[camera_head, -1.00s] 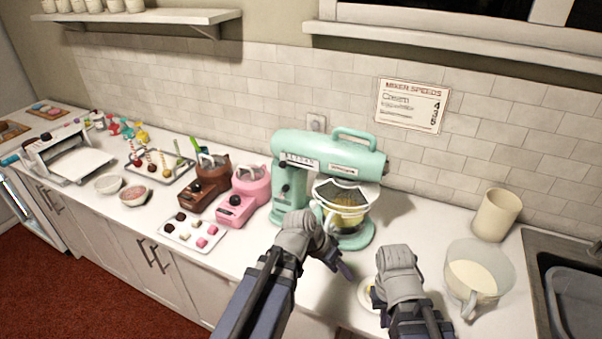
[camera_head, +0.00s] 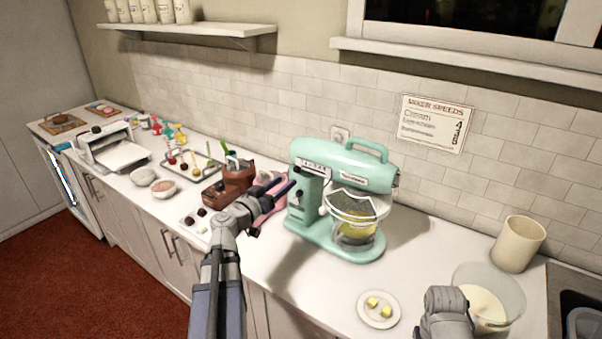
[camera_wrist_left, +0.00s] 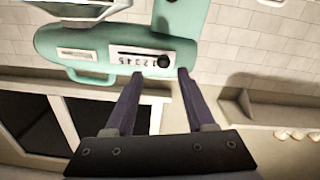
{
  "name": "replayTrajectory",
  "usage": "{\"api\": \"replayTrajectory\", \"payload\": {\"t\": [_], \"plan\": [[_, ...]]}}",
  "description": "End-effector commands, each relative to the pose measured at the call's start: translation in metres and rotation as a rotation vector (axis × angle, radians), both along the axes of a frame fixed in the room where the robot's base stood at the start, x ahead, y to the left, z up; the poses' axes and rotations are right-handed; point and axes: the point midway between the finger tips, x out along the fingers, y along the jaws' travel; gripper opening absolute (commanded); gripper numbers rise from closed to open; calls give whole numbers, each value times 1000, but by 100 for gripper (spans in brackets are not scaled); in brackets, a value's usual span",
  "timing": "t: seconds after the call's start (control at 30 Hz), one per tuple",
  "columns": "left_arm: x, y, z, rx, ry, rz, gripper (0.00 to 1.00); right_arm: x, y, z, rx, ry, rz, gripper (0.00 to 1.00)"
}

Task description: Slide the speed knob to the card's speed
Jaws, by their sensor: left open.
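The teal mixer (camera_head: 345,190) stands on the counter with a clear bowl of yellow mix. In the left wrist view its upside-down speed panel (camera_wrist_left: 140,58) has a dark slot and a row of numbers. The black knob (camera_wrist_left: 163,61) is at the slot's right end there. My left gripper (camera_head: 290,182) is open beside the mixer's left end; in the wrist view its fingertips (camera_wrist_left: 160,75) flank the knob, apart from it. The speed card (camera_head: 436,124) on the wall reads "Mixer speeds"; its entries are too small to read surely. My right gripper (camera_head: 447,308) is at the bottom right, its fingers hidden.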

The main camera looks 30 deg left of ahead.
Motion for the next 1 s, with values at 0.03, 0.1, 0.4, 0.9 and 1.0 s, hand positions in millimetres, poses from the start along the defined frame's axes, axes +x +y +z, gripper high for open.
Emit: {"api": "replayTrajectory", "payload": {"t": [0.03,0.1,0.4,0.9,1.0], "plan": [[-2,5,1,-1,-8,13,55,0,0,0,0,0,0,0],[-3,8,2,0,-11,20,55,0,0,0,0,0,0,0],[28,5,2,0,-11,13,55,0,0,0,0,0,0,0],[76,0,2,0,-9,14,55,0,0,0,0,0,0,0],[76,0,2,0,-10,15,55,0,0,0,0,0,0,0]]}}
